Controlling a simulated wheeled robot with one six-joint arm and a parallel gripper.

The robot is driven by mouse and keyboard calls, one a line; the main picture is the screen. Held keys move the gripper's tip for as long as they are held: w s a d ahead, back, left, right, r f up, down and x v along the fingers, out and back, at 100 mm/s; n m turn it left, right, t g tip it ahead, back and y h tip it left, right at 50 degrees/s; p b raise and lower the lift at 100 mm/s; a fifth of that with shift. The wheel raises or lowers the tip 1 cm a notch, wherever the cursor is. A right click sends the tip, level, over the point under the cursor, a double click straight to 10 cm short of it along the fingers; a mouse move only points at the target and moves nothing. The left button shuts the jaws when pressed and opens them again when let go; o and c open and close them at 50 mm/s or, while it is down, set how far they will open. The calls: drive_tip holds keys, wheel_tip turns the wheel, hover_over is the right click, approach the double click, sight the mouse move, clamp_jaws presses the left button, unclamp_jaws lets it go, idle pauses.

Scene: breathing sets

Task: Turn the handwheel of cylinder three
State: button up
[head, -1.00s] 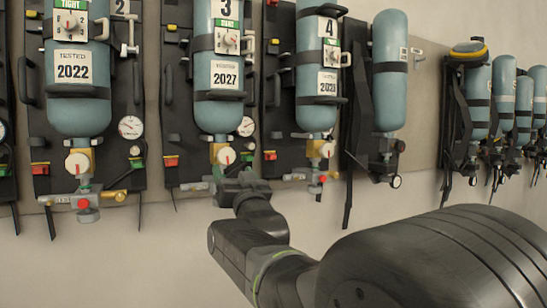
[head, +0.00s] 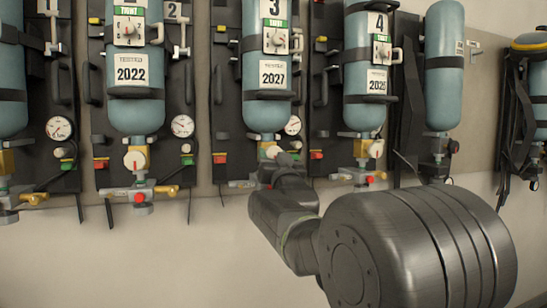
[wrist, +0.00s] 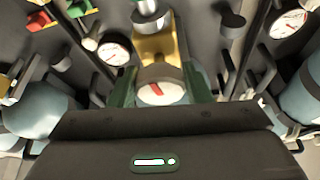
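Cylinder three (head: 267,105) is blue-grey, with a "3" label and a 2027 tag, strapped upright to a black backplate in the head view. Its pale handwheel (head: 272,151) sits below it on a brass valve, partly hidden by my gripper (head: 277,169). In the wrist view the round handwheel (wrist: 160,93) has a red mark and lies between the two green fingers of my gripper (wrist: 159,85). The fingers stand apart, one on each side of it. I cannot tell whether they touch it.
Cylinder two (head: 133,95) hangs to the left and cylinder four (head: 365,80) to the right, each with its own valve. Small gauges (head: 183,125) and hoses sit beside the valves. Below the sets the wall is bare.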

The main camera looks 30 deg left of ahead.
drive_tip(key=c, duration=0.4)
drive_tip(key=shift+m, duration=0.4)
drive_tip(key=shift+m+t+h, duration=0.4)
drive_tip(key=shift+m+h, duration=0.1)
drive_tip(key=shift+m, duration=0.4)
drive_tip(key=o, duration=1)
